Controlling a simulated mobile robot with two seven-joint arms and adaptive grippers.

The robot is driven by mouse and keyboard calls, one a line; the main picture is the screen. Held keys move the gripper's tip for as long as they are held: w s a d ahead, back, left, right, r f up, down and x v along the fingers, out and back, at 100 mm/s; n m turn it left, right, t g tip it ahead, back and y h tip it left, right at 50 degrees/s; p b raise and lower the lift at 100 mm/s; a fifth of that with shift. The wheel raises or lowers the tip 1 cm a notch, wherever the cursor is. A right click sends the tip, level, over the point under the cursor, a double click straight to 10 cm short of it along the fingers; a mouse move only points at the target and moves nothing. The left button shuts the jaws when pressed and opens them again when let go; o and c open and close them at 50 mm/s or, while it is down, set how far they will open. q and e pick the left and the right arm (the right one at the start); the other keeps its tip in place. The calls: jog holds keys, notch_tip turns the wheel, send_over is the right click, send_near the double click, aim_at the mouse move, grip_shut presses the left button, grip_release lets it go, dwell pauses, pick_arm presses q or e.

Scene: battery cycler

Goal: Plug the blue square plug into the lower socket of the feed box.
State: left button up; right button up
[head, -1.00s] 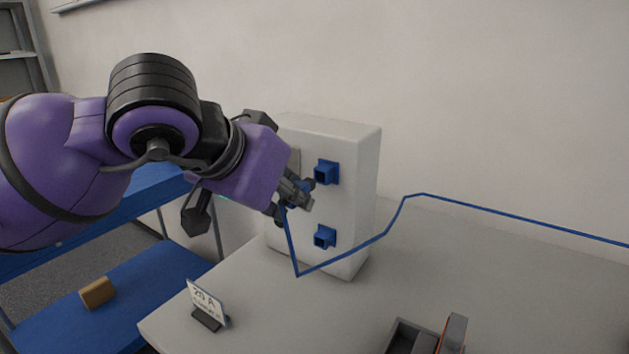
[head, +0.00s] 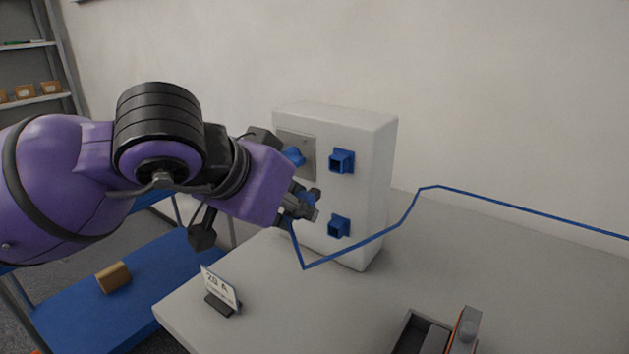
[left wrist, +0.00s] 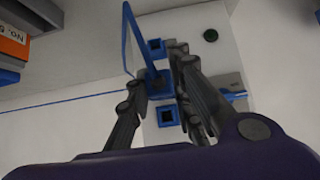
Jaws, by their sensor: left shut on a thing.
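The white feed box (head: 360,185) stands on the table with two blue square sockets on its front. The upper socket (head: 341,161) and the lower socket (head: 339,226) are both empty. In the left wrist view the lower socket (left wrist: 156,47) is at the top and the upper socket (left wrist: 167,116) is below. My left gripper (head: 303,206) is shut on the blue plug (left wrist: 156,80), in front of the box and a little up and left of the lower socket in the head view. The fingers largely hide the plug in the head view. My right gripper is not in view.
A blue cable (head: 480,204) hangs from the plug and runs right across the view. A blue knob (head: 294,156) sits on a grey plate left of the upper socket. A "20 A" sign (head: 220,292) and a dark tray (head: 420,334) are on the table.

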pick_arm(q)
jog(key=f, duration=0.3)
jog(key=s+a+f, duration=0.1)
jog(key=f, duration=0.3)
jog(key=s+a+f+b, duration=0.1)
jog(key=f, duration=0.2)
jog(key=shift+s+a+f, duration=0.15)
jog(key=shift+f, duration=0.1)
jog(key=shift+s+d+r, duration=0.15)
jog(key=shift+s+d, duration=0.1)
jog(key=shift+d, duration=0.25)
jog(key=shift+w+d+p, duration=0.15)
jog(key=shift+w+d, duration=0.8)
jog(key=shift+w, duration=0.3)
jog(key=shift+w+d+p, duration=0.15)
jog(key=shift+w+d, duration=0.75)
jog(key=shift+w, duration=0.3)
jog(key=shift+b, duration=0.75)
jog(key=shift+w+d+b, duration=0.3)
jog(key=shift+w+d, duration=0.15)
jog(key=shift+w, duration=0.2)
